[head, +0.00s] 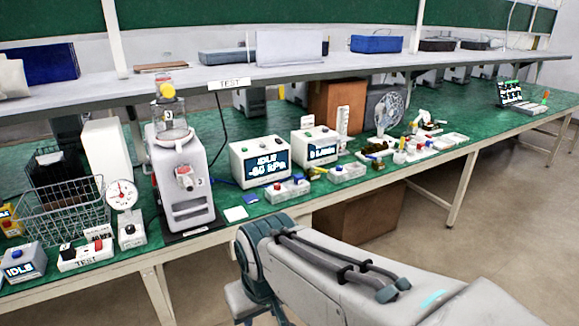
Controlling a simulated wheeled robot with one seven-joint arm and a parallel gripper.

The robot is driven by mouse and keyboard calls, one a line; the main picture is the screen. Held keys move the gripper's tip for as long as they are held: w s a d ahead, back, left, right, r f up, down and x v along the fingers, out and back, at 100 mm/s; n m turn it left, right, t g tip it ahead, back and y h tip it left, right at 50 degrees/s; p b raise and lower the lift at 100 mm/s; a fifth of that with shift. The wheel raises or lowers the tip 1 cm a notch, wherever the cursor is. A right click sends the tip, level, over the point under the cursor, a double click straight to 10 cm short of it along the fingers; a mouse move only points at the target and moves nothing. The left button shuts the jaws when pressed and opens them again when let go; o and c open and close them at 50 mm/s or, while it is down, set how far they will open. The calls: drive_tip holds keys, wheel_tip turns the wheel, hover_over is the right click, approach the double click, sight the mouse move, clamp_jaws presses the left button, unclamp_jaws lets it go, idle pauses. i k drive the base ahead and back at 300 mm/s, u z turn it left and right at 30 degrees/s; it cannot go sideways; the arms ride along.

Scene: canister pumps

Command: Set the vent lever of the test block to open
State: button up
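A white box with a "TEST" label (85,256) sits at the front left of the green bench, with a black and a red control on top. A gauge on a small white block (130,232) stands just right of it. A tall grey machine (185,190) stands further right, with a reddish knob on its front and a clear vessel on top. I cannot tell which of these is the test block, and no vent lever can be made out clearly. My arm reaches in from the lower right, its grey-and-teal joint in front of the bench; my gripper is not visible.
A wire basket (62,212) and a box reading "IDLE" (22,262) stand at the left. Two white display boxes, one reading -60 kPa (259,161) and another (316,146), stand mid-bench. A shelf (290,78) with a "TEST" sign (229,84) runs above. Small parts crowd the right.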

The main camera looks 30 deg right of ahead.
sight(312, 168)
drive_tip(key=z, duration=0.6)
drive_tip(key=i, duration=0.7)
drive_tip(key=z, duration=0.6)
drive_tip(key=i, duration=1.4)
drive_tip(key=u, duration=0.55)
